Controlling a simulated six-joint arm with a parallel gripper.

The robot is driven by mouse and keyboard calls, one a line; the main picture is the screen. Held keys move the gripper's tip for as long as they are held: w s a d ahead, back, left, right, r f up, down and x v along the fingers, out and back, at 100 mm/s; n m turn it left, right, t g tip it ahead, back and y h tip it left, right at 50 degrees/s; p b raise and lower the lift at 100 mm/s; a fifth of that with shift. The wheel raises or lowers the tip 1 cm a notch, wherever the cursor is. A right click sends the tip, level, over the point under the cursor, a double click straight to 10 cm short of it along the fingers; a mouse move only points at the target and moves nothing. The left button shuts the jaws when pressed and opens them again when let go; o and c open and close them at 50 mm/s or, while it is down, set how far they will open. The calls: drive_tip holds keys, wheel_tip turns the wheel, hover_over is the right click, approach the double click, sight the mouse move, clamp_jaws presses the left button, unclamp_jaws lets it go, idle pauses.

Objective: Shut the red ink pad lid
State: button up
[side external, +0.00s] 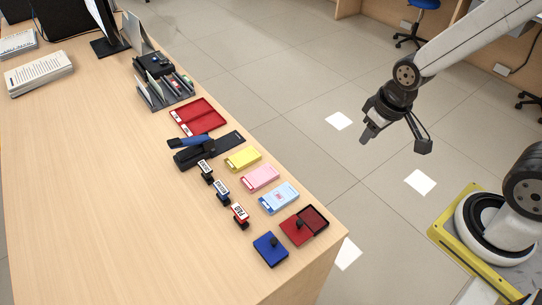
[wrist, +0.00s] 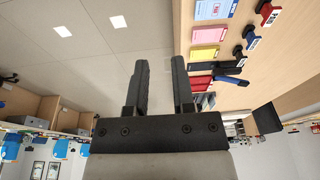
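The red ink pad (side external: 314,218) lies near the counter's front right corner in the side view, with its dark red face exposed. I cannot make out the hinge. My gripper (side external: 395,146) hangs over the floor, right of the counter and well away from the pad. It is open and empty. The wrist view shows its two fingers apart (wrist: 160,60), with nothing between them. The red ink pad is not visible in the wrist view.
A shut blue ink pad (side external: 270,249) is close to the red one. The air between gripper and counter is clear.

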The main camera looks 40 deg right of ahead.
drive_tip(key=shift+w+a, duration=0.2)
clamp_jaws()
drive_tip(key=w+a+f+n+g+h, duration=0.1)
drive_tip(key=a+f+n, duration=0.3)
drive_tip(key=a, duration=0.4)
drive_tip(key=w+a+f+n+g+h, duration=0.1)
drive_tip(key=w+a+f+n+g, duration=0.1)
drive_tip(key=a, duration=0.6)
drive_tip(key=w+a+f+n+g+h, duration=0.1)
drive_tip(key=w+a+f+n, duration=0.2)
drive_tip(key=a+f+n, duration=0.3)
drive_tip(key=a, duration=0.2)
drive_tip(key=shift+w+a+n+h, duration=0.25)
drive_tip(key=shift+a+n+h, duration=0.05)
